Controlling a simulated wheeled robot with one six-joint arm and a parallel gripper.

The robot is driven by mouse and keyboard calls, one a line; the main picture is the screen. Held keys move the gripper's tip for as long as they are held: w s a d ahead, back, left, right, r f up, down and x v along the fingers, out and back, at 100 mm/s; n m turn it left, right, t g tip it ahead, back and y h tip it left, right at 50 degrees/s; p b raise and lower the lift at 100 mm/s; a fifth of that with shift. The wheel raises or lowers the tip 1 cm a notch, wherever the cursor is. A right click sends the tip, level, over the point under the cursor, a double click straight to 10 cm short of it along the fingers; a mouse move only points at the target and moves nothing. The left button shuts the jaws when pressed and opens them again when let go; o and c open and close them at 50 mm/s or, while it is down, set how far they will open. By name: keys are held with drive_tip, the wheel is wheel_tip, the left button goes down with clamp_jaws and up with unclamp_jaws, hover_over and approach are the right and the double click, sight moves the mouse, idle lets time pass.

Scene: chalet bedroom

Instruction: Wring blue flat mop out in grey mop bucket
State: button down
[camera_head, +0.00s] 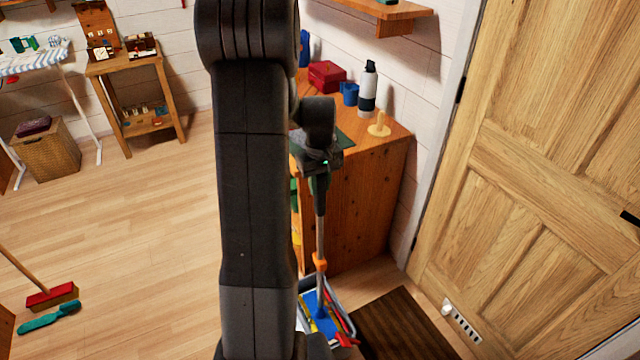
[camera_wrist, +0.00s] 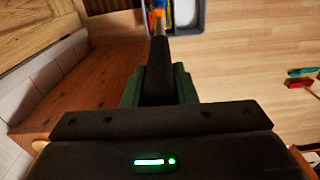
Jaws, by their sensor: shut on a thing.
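My gripper (camera_head: 319,178) is shut on the dark grip of the blue flat mop (camera_head: 320,237), whose pole hangs down nearly upright. An orange joint sits low on the pole, and the blue mop head is at the grey mop bucket (camera_head: 346,297), partly hidden by my arm. I cannot tell how deep the head sits or whether it touches the wringer. In the wrist view the mop grip (camera_wrist: 160,70) runs between my green fingers (camera_wrist: 159,88), and the bucket (camera_wrist: 214,14) shows at the top edge, cut off.
A wooden cabinet (camera_head: 365,200) stands beside the mop, with a bottle (camera_head: 368,90), a red box (camera_head: 326,75) and a blue cup (camera_head: 349,94) on top. A dark mat (camera_head: 405,325) lies right of the bucket before a wooden door (camera_head: 545,170). Open floor (camera_head: 130,240) lies left.

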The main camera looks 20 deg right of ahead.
drive_tip(key=shift+f+b, duration=0.5)
drive_tip(key=shift+f, duration=0.15)
drive_tip(key=c, duration=1.1)
unclamp_jaws()
wheel_tip(320, 180, up, 14)
drive_tip(key=shift+f, duration=0.1)
wheel_tip(320, 180, down, 14)
drive_tip(key=shift+r, duration=0.15)
drive_tip(key=shift+r+p, duration=0.3)
